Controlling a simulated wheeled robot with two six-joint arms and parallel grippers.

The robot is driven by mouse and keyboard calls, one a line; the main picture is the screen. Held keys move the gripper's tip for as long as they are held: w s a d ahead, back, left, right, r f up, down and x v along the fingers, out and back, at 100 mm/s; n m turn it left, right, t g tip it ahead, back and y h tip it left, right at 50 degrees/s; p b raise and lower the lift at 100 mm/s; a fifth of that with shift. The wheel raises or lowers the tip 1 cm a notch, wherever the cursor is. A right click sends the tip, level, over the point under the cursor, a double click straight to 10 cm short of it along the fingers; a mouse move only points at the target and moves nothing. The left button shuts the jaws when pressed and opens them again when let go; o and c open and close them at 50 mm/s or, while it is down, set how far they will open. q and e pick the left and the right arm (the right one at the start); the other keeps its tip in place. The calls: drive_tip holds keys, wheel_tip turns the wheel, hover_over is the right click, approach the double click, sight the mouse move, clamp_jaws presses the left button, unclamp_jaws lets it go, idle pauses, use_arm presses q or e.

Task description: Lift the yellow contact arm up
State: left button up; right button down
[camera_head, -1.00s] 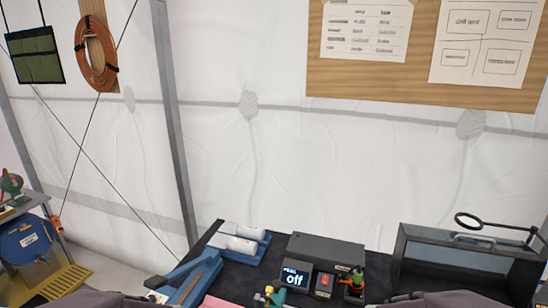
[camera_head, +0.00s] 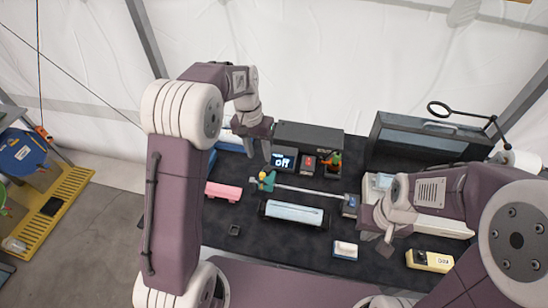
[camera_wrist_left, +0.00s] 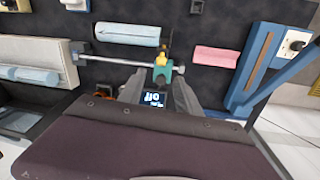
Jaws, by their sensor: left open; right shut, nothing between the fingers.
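The small yellow contact arm (camera_head: 262,176) sits on a teal holder (camera_head: 268,183) at the left end of a thin metal rod (camera_head: 308,191). In the left wrist view the yellow contact arm (camera_wrist_left: 160,59) shows just beyond my fingers, above the teal holder (camera_wrist_left: 152,70). My left gripper (camera_head: 258,152) is open and empty, pointing down just behind the yellow part; its fingers also show in the left wrist view (camera_wrist_left: 157,92), apart from it. My right gripper (camera_head: 386,246) is shut and empty, over the right side of the table.
A display reading "off" (camera_head: 284,160) and a red switch box (camera_head: 308,163) stand close behind the holder. A light blue roll (camera_head: 294,212) lies in front of the rod, a pink block (camera_head: 223,191) to its left. A yellow meter (camera_head: 430,261) is front right.

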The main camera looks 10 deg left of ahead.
sight(263, 182)
use_arm(q)
drive_tip(key=f, duration=0.2)
drive_tip(key=f+p, duration=0.1)
drive_tip(key=f, duration=0.2)
drive_tip(key=f+p, duration=0.1)
drive_tip(key=f, duration=0.1)
drive_tip(key=shift+s+d+f, duration=0.2)
drive_tip(key=shift+d+f, duration=0.1)
drive_tip(key=shift+d, duration=0.05)
drive_tip(key=shift+s+f, duration=0.1)
drive_tip(key=shift+f, duration=0.5)
clamp_jaws()
idle(0.5)
